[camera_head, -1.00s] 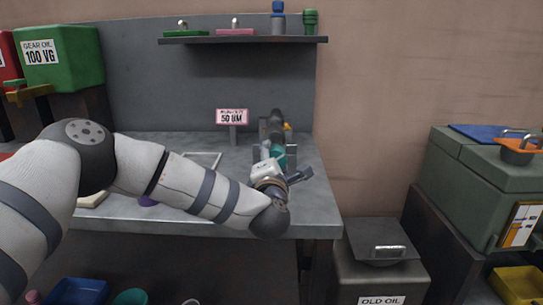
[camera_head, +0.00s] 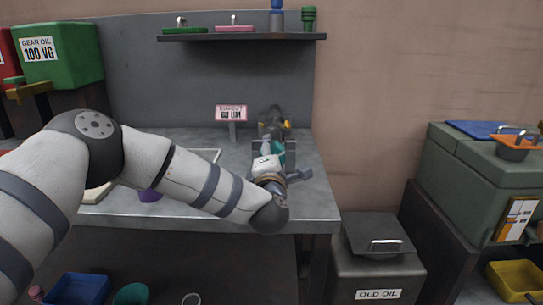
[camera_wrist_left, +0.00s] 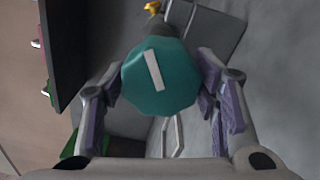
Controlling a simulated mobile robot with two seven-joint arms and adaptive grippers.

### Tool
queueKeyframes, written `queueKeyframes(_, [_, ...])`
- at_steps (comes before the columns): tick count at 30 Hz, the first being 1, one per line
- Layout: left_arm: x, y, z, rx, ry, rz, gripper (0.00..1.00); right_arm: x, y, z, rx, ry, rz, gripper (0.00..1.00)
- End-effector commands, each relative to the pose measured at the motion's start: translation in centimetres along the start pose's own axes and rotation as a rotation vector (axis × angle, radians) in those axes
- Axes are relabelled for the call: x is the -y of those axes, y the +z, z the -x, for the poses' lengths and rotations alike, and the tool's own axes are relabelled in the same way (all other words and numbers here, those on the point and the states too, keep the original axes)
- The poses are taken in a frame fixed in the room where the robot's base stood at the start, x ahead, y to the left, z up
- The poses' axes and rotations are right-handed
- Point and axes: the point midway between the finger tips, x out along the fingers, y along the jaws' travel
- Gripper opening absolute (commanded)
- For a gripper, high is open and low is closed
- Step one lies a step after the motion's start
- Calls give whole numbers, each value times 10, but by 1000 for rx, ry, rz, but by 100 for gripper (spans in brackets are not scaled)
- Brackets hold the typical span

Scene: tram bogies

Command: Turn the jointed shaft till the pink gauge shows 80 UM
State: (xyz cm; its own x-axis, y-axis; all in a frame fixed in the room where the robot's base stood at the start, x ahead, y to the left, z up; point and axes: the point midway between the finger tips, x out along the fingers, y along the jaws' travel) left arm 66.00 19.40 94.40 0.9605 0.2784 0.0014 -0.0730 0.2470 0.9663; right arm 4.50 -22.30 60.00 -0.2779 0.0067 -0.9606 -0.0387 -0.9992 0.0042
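The pink gauge (camera_head: 231,114) stands on a post at the back of the workbench; its number is blurred and I cannot read it surely. The jointed shaft (camera_head: 273,122) is a dark piece beside the gauge, ending in a teal knob (camera_head: 278,149). In the left wrist view the teal knob (camera_wrist_left: 160,78) faces me, with a white line tilted slightly from upright. The arm hides part of the bench. My right gripper is not in view.
A shelf (camera_head: 240,37) with pink and green lidded items and bottles hangs above the bench (camera_head: 315,190). An old oil bin (camera_head: 378,280) and a grey-green box (camera_head: 475,165) stand to the right. A purple item (camera_head: 149,195) lies near the arm.

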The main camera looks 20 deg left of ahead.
Motion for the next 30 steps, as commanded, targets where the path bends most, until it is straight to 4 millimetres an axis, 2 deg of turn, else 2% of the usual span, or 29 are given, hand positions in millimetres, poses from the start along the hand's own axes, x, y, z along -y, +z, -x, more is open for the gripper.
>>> queueKeyframes(11, [1, 1, 4, 2, -2, 0, 68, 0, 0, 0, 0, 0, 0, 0])
queueKeyframes(14, [1, 2, 23, 5, -5, 0, 68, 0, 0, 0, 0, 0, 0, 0])
queueKeyframes(21, [0, 1, 88, 4, -4, 1, 68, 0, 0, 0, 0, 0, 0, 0])
queueKeyframes(24, [1, 1, 106, 3, -4, 1, 68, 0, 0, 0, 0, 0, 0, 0])
queueKeyframes(30, [0, 0, 121, 1, -1, 0, 68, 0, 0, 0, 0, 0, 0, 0])
